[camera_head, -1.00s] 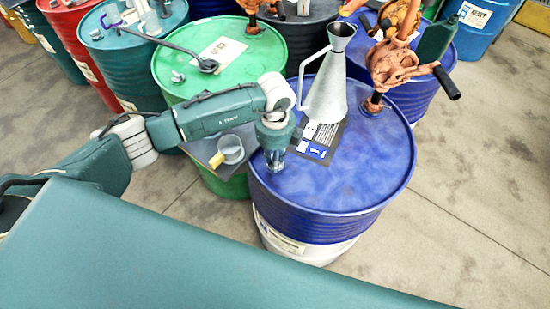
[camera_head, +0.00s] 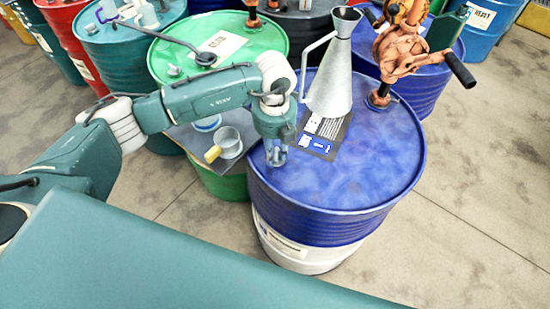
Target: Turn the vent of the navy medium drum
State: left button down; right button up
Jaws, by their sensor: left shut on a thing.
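The navy medium drum (camera_head: 350,185) stands in the middle right, with a blue top and a white lower band. My left gripper (camera_head: 276,158) points down at the left part of its lid, near the rim. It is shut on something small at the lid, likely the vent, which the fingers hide. An orange-brown rotary hand pump (camera_head: 398,55) with a black-gripped crank stands at the back right of the lid. My right gripper is out of view.
A metal funnel-topped can (camera_head: 330,80) and a dark label card (camera_head: 318,136) are on the lid close to my gripper. A grey tray (camera_head: 187,137) with a metal cup (camera_head: 229,142) is at left. A green drum (camera_head: 268,40) stands behind. The right floor is clear.

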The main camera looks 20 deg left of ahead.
pick_arm(q)
jog(key=m+b, duration=0.2)
jog(key=b, duration=0.1)
jog(key=m+b, duration=0.6)
jog(key=shift+w+a+f, duration=0.15)
jog(key=shift+w+f, duration=0.05)
jog(key=shift+w, duration=0.05)
jog(key=shift+r+m+b, duration=0.2)
jog(key=shift+m+b, duration=1.25)
jog(key=shift+m, duration=0.05)
jog(key=c, duration=1.5)
grip_release()
jog(key=shift+c, duration=0.2)
jog(key=shift+r, duration=0.15)
notch_tip(320, 180, up, 12)
